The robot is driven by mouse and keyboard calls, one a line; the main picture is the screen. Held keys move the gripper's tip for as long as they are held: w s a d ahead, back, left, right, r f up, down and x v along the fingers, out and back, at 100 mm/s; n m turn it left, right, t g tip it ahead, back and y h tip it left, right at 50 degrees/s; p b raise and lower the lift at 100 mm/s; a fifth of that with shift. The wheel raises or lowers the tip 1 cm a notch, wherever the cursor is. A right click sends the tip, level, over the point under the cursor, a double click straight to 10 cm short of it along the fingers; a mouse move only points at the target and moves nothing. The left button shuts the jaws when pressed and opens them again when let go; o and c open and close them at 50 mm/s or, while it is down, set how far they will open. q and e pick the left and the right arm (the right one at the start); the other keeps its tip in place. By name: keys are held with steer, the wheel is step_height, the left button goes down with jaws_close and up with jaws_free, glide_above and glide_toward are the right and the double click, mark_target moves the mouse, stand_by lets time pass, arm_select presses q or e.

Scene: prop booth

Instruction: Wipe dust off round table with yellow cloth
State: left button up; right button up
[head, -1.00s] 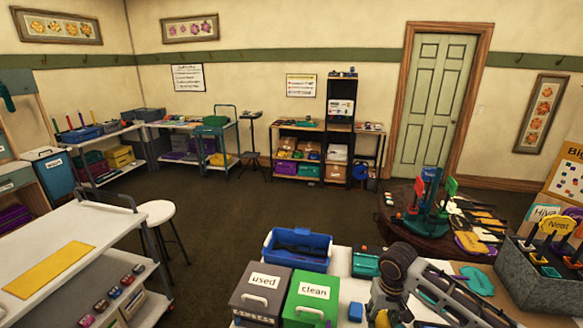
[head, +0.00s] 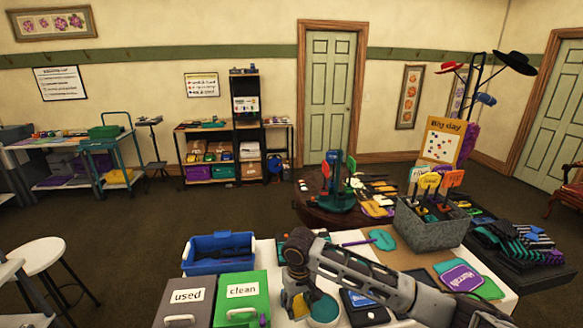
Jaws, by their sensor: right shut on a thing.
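The round table (head: 315,215) is dark wood and stands beyond the white table, right of centre. It holds a teal stand with coloured paddles (head: 338,185) and several props; I cannot make out dust on it. My right gripper (head: 297,304) points down at the front of the white table, beside a round teal-topped tub. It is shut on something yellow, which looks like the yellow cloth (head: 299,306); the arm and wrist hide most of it. My left gripper is not in view.
On the white table (head: 266,250) stand a blue bin (head: 218,252), a grey "used" box (head: 186,297), a green "clean" box (head: 242,292) and a grey sign crate (head: 432,225). A white stool (head: 38,256) stands left. Dark floor (head: 140,225) is open at centre left.

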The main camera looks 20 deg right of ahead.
stand_by(0.5)
steer(key=s+f, duration=0.4)
steer(key=f, duration=1.1)
steer(key=shift+s, duration=0.1)
